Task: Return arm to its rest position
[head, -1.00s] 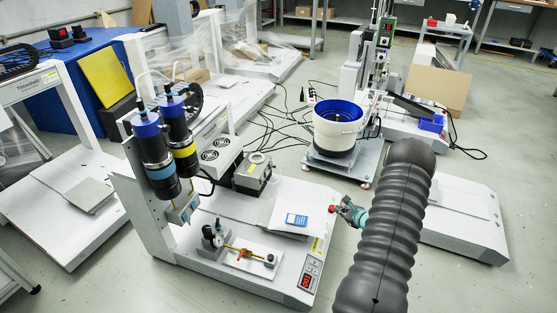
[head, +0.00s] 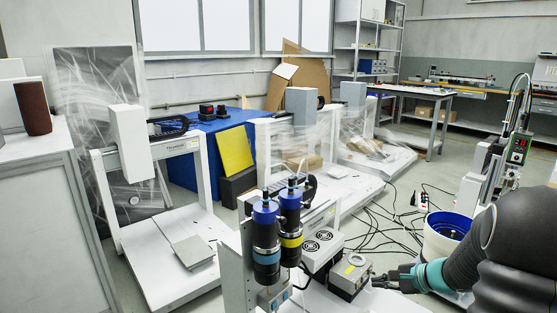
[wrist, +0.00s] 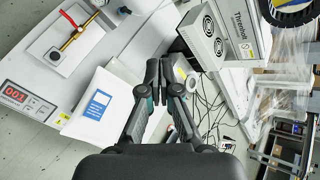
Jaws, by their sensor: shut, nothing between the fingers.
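My gripper (head: 392,279) shows in the head view at the lower right, at the end of my dark ribbed arm, pointing left. In the wrist view my gripper (wrist: 158,72) has its two fingers together, with nothing seen between them. It is above the gantry machine's white base (wrist: 130,45). The gantry screwdriver (head: 266,245), with blue-topped black cylinders, stands to its left in the head view. A grey box (head: 351,276) is just left of the fingers in that view; I cannot tell the gap.
A white panel with a blue card (wrist: 97,105) lies on the base, beside a red digital display (wrist: 14,93). Black cables (head: 385,232) lie on the floor. Another gantry frame (head: 148,190) stands at the left.

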